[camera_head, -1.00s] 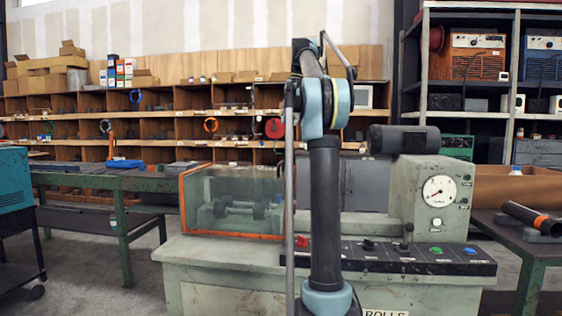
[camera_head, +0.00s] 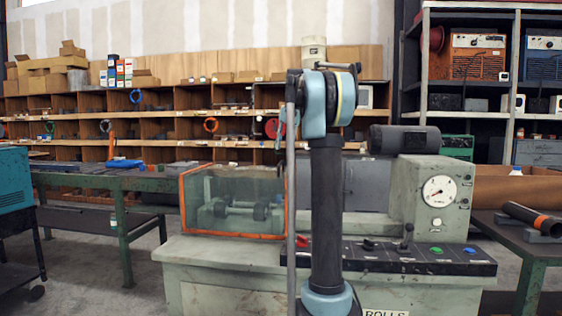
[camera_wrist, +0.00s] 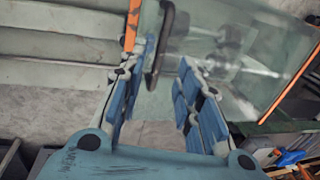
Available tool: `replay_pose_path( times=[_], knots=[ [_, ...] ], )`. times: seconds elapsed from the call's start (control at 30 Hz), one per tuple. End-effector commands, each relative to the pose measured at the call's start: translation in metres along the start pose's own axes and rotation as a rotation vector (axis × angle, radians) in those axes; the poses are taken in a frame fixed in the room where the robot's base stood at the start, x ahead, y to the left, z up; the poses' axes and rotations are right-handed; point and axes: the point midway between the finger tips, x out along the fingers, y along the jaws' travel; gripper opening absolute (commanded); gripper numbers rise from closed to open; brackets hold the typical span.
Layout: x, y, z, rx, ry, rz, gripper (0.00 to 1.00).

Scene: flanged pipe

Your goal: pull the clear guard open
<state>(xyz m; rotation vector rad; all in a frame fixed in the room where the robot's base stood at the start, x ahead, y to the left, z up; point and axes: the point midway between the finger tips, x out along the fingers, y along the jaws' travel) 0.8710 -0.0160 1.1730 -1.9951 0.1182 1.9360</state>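The clear guard (camera_head: 235,187) is a see-through box with orange edges on the left of the grey-green machine (camera_head: 215,262), over a dark shaft-like part. It looks closed in the head view. In the wrist view, the guard's pane (camera_wrist: 235,40) fills the upper right, with a black bar handle (camera_wrist: 157,55) in front of it. My gripper (camera_wrist: 167,55) is open, with blue padded fingers. The handle shows between the fingers, close to the left one; I cannot tell whether they touch. In the head view the gripper is mostly hidden behind my arm.
A control panel (camera_head: 400,258) with knobs and a lever, and a gauge housing (camera_head: 437,192), stand right of the guard. A green workbench (camera_head: 95,182) is on the left. A dark pipe (camera_head: 527,216) lies on the right table. Shelves (camera_head: 230,100) line the back.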

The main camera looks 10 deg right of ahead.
Motion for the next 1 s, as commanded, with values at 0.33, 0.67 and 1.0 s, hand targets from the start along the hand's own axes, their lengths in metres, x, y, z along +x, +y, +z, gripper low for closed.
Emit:
replay_pose_path(
  times=[0.33, 0.67, 1.0],
  knots=[
    [0.048, 0.000, 0.000, 0.000, 0.000, 0.000, 0.31],
    [0.059, 0.000, 0.000, 0.000, 0.000, 0.000, 0.31],
    [0.059, 0.000, 0.000, 0.000, 0.000, 0.000, 0.00]
  ],
)
